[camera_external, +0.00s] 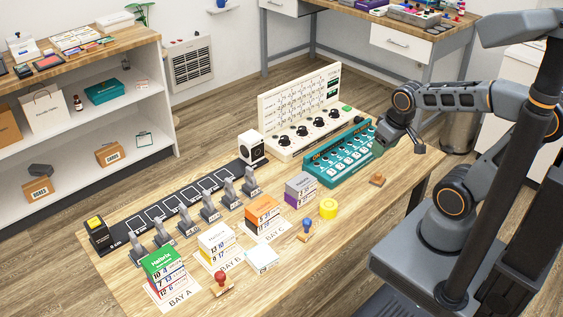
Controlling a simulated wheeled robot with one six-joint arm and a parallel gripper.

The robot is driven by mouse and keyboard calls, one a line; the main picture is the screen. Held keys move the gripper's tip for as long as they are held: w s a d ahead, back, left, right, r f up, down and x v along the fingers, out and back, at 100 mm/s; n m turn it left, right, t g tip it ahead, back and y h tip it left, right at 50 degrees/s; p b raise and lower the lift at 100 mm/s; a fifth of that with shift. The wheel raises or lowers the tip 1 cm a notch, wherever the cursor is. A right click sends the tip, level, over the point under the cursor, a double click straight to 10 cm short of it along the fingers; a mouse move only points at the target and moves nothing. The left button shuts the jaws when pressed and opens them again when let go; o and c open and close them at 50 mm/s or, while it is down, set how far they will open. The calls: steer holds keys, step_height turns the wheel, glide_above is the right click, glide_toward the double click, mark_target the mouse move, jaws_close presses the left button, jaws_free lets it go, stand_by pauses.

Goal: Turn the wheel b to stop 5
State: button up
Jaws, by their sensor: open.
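A cream panel (275,113) stands upright at the back of the table, with a row of several black round knobs (302,131) along its sloping lower front. Their letters and stop marks are too small to read, so I cannot tell which one is wheel b or where it points. A teal console (318,182) with white keys and small dark controls stands just in front of the panel. My gripper (399,146) is open and appears empty, near the right end of the teal console. It is to the right of the knobs and apart from them.
Labelled boxes, including a green-topped one (163,268), stand in front. A yellow round object (328,208), a blue-handled stamp (306,229) and a red-handled stamp (221,283) are near the front edge.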

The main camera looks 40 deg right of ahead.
mark_target(303, 128)
steer(key=w+d+f+m, duration=0.1)
steer(key=w+d+f, duration=0.1)
steer(key=w, duration=0.7)
steer(key=w+d+f+h+b, duration=0.1)
steer(key=w+f, duration=0.4)
steer(key=w, duration=0.5)
steer(key=w+d+f+m+g+b, duration=0.1)
steer(key=w+d+f, duration=0.2)
steer(key=w, duration=0.7)
steer(key=shift+d+f+m, duration=0.1)
steer(key=shift+f+m, duration=0.15)
steer(key=shift+m, duration=0.05)
steer(key=w+d+r+m+t+h, duration=0.1)
steer(key=w+d+r+m+t, duration=0.2)
steer(key=w, duration=0.6)
steer(key=shift+g, duration=0.4)
steer(key=x, duration=0.4)
steer(key=p+x, duration=0.1)
steer(key=x, duration=0.7)
steer(key=shift+a+f+p, duration=0.2)
steer(key=shift+f+p, duration=0.2)
steer(key=c, duration=0.9)
